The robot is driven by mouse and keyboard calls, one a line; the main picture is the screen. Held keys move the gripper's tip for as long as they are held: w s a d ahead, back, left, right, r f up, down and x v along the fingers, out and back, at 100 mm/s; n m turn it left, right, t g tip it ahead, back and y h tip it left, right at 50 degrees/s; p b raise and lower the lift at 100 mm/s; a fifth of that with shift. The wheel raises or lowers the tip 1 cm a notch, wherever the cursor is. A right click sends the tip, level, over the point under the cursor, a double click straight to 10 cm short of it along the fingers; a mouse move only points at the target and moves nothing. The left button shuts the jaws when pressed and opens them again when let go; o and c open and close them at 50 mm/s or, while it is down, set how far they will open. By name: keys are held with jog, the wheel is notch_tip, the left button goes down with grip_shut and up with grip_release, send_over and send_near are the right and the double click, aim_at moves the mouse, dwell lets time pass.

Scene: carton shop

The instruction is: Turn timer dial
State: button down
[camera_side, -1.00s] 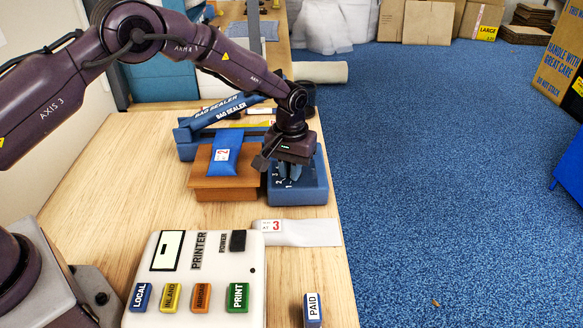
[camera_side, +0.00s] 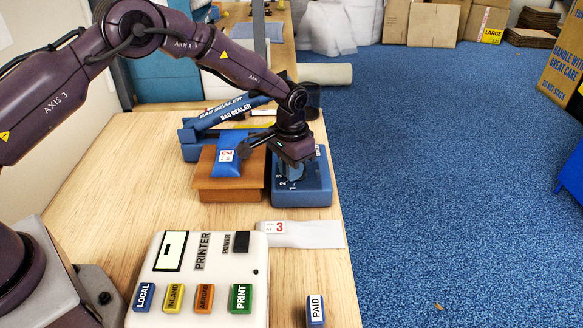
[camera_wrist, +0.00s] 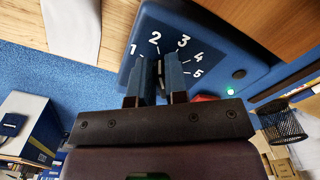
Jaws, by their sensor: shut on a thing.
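The timer dial (camera_wrist: 159,70) is on the top face of the blue bag sealer's box (camera_side: 318,186), with numbers 1 to 5 around it. My gripper (camera_side: 295,170) points down over that face. In the wrist view my gripper (camera_wrist: 157,85) has its two fingers on either side of the dark dial, shut on it. The fingers hide much of the dial, so its exact setting is hard to read. A green light (camera_wrist: 230,91) glows on the box. The sealer's blue arm (camera_side: 225,112) is raised.
A blue packet marked 2 (camera_side: 229,166) lies on a brown wooden block (camera_side: 230,194) left of the box. A printer (camera_side: 205,285) with coloured keys, a strip marked 3 (camera_side: 305,235) and a PAID block (camera_side: 316,308) are nearer. Bare table (camera_side: 110,190) is at left.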

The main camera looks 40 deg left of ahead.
dwell(0.3)
jog(key=c, duration=1.1)
grip_release()
jog(key=shift+c, duration=0.2)
jog(key=shift+r, duration=0.1)
notch_tip(320, 180, up, 13)
jog(key=s+a+r+t, duration=0.1)
jog(key=s+r, duration=0.4)
jog(key=s, duration=0.5)
jog(key=s+a+r+n+t, duration=0.1)
jog(key=s+r, duration=0.4)
jog(key=s, duration=0.6)
jog(key=s+a+r+t, duration=0.3)
jog(key=s+r, duration=0.2)
jog(key=s, duration=0.6)
jog(key=shift+a+r+n+t, duration=0.15)
jog(key=shift+a+n+t, duration=0.15)
jog(key=shift+n, duration=0.1)
